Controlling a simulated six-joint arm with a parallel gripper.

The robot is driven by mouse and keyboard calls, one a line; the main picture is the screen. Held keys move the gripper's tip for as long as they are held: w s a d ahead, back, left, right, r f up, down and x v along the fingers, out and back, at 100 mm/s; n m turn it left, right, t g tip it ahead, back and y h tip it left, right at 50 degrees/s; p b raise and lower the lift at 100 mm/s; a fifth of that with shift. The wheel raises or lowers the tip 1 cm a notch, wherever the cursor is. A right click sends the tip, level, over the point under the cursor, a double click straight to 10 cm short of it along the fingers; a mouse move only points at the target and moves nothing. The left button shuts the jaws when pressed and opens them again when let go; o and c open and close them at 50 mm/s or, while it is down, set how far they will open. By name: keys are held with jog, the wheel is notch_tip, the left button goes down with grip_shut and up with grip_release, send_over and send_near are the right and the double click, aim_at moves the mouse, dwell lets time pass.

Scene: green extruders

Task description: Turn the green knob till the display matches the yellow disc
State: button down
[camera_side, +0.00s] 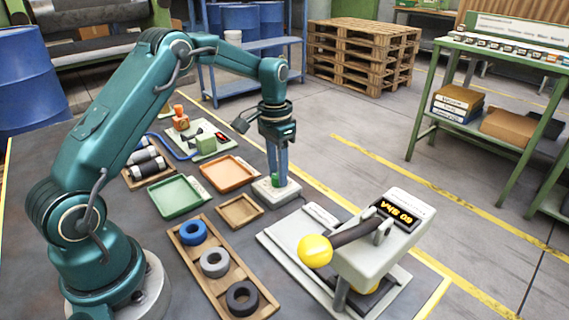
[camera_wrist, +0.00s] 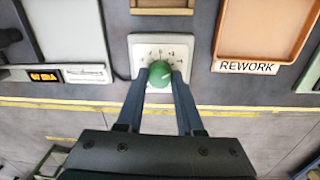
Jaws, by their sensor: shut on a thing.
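The green knob (camera_side: 275,181) stands on a white base plate (camera_side: 288,192). In the wrist view the knob (camera_wrist: 160,74) sits on the plate with small scale marks around its far side. My gripper (camera_side: 277,172) points straight down, its two blue-grey fingers shut on the knob from both sides. The display (camera_side: 398,213) on the grey tester shows orange characters, upside down in the side view, that look like "60 ShA". An orange display (camera_wrist: 44,76) shows at the left of the wrist view, too small to read. A yellow disc (camera_side: 370,287) is partly hidden under the tester's head.
The grey tester (camera_side: 378,257) stands right of the knob, its lever ending in a yellow ball (camera_side: 315,251). An orange tray (camera_side: 228,173), green tray (camera_side: 178,196) and small wooden tray (camera_side: 239,211) lie to the left. A wooden rack (camera_side: 227,275) holds blue, grey and black rings.

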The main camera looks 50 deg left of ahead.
aim_at(277, 174)
jog(key=c, duration=0.5)
grip_release()
jog(key=shift+c, duration=0.2)
jog(key=shift+a+r, duration=0.15)
jog(key=shift+r, duration=2.45)
